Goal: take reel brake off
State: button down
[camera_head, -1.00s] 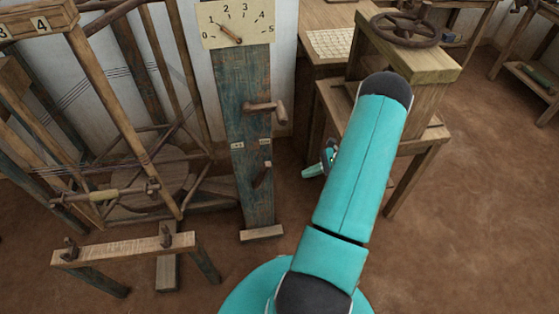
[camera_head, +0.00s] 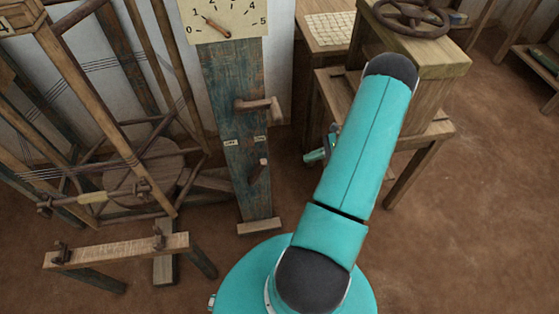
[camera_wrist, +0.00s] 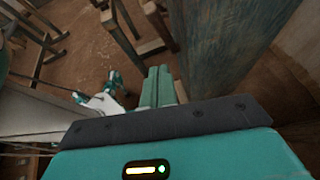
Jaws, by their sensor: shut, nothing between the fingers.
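A tall blue-green wooden post (camera_head: 236,82) stands left of my arm. A short dark lever (camera_head: 258,170) hangs low on its face, below two small labels too small to read. A wooden peg handle (camera_head: 258,105) sticks out above them. Which of the two is the reel brake I cannot tell. My gripper (camera_head: 317,155) shows in part beyond my arm, to the right of the post and apart from both. In the wrist view my gripper's fingers (camera_wrist: 158,88) are together and empty, beside a weathered post (camera_wrist: 222,45); no lever shows there.
A dial (camera_head: 226,18) numbered 0 to 5 tops the post. A wooden frame with threads and a round disc (camera_head: 146,174) stands left, behind a low bench (camera_head: 125,250). A wooden stand with a handwheel (camera_head: 410,17) is at right. Bare floor (camera_head: 475,220) lies at front right.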

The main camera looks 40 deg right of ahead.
jog(key=w+r+x, duration=0.1)
jog(key=r+x, duration=0.1)
jog(key=x, duration=1.1)
jog(key=shift+a+r, duration=0.25)
jog(key=shift+a, duration=0.15)
jog(key=w+a+r+g+h, duration=0.1)
jog(key=w+a+r+h, duration=0.1)
jog(key=w+a, duration=0.3)
jog(key=shift+a+r+g, duration=0.25)
jog(key=shift+a+g, duration=0.05)
jog(key=shift+a, duration=0.9)
